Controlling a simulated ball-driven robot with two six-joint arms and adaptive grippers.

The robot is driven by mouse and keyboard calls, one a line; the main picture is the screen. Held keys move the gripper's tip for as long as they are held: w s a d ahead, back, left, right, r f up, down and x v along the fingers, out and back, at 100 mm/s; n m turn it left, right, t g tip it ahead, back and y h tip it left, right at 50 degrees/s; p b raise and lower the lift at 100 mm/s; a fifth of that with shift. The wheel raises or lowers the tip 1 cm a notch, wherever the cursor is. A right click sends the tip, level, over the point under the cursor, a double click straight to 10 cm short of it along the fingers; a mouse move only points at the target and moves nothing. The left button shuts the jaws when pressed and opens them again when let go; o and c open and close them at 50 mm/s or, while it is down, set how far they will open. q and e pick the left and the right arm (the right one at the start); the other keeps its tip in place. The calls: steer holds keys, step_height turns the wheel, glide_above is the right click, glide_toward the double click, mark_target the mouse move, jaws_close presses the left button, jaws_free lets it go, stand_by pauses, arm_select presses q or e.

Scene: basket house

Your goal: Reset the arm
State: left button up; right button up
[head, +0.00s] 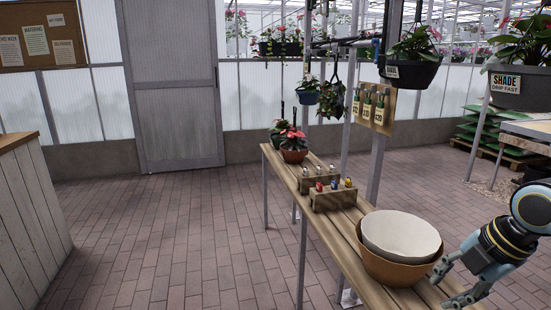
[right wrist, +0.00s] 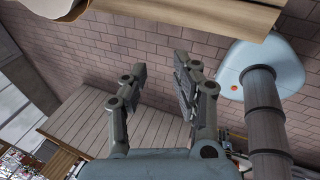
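My right gripper (head: 446,289) is at the lower right in the head view, beside the front end of the wooden bench (head: 335,228). In the right wrist view the right gripper (right wrist: 160,70) has its two fingers apart with nothing between them, so it is open and empty. Brick floor shows past the fingers. A white bowl (head: 400,232) sits nested in a brown bowl (head: 388,270) on the bench, left of the gripper and apart from it. My left arm and gripper are not in view.
Wooden racks with small coloured bottles (head: 333,193) and a potted plant (head: 294,150) stand farther along the bench. A hanging planter (head: 519,88) is at the upper right. A wooden counter (head: 30,220) is at the left. The brick floor (head: 170,230) between is clear.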

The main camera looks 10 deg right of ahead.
steer(key=s+a+r+m+h, duration=0.1)
steer(key=s+a+m, duration=0.4)
steer(key=s+m, duration=0.5)
steer(key=s+a+m+h, duration=0.2)
steer(key=s+a+m, duration=0.4)
steer(key=s+m, duration=0.3)
steer(key=s+d+f+g+b, duration=0.1)
steer(key=s+f+b, duration=0.1)
steer(key=f, duration=1.3)
steer(key=s+d+f+g+b, duration=0.1)
steer(key=d+f, duration=0.1)
steer(key=f, duration=1.4)
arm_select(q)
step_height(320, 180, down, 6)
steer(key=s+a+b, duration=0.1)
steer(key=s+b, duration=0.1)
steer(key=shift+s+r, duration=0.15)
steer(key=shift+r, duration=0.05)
arm_select(e)
steer(key=s+f+g, duration=0.1)
steer(key=s+f, duration=1.5)
steer(key=s, duration=0.1)
steer(key=shift+s+d+f+m, duration=0.2)
steer(key=shift+d+f+m, duration=0.05)
steer(key=shift+d+m, duration=0.15)
